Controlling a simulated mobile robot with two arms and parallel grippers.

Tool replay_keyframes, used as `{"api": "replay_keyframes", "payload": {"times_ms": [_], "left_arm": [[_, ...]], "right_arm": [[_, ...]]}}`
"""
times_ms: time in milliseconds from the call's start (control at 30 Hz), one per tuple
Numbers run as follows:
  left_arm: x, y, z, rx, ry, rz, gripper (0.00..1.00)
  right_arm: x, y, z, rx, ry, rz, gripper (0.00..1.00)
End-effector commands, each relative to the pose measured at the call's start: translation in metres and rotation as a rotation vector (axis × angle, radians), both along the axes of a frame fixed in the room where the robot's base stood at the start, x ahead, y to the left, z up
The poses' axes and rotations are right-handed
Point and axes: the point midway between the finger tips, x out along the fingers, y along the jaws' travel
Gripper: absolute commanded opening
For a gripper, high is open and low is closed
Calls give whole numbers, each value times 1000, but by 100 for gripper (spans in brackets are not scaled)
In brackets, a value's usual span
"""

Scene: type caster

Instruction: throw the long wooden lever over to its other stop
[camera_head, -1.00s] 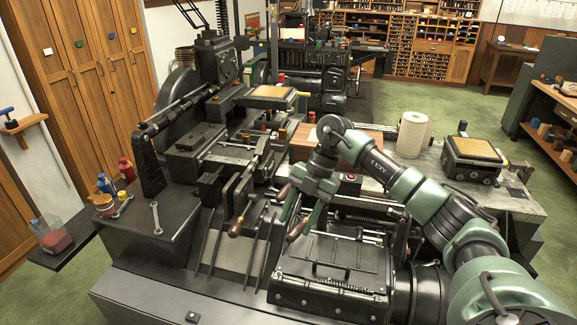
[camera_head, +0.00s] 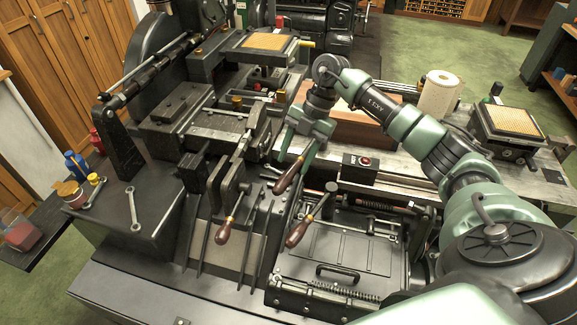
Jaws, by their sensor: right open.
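Three levers with brown wooden handles stand at the front of the dark machine: a left one (camera_head: 223,231), a middle one (camera_head: 288,177) and a lower right one (camera_head: 298,233). I cannot tell for sure which is the long wooden lever. My right gripper (camera_head: 294,163) points down with its green fingers apart. The middle handle shows at its fingertips, seemingly between or just behind them; contact cannot be made out. The lower right handle hangs clear below the gripper. The left handle is well to its left. My left gripper is not in view.
A black lidded box section (camera_head: 340,250) lies below the levers. Bottles (camera_head: 76,165) and a wrench (camera_head: 133,208) are on the left.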

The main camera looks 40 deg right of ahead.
Motion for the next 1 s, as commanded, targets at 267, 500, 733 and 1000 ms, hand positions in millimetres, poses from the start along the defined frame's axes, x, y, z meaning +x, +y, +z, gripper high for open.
{"api": "replay_keyframes", "payload": {"times_ms": [267,500,733,1000], "left_arm": [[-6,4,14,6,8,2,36],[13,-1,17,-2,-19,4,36],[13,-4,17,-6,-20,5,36],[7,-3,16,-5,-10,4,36]], "right_arm": [[0,17,-35,1,2,1,50],[0,21,-45,1,0,0,50],[0,21,-44,0,-1,0,27],[0,21,-44,0,-1,0,0]]}}
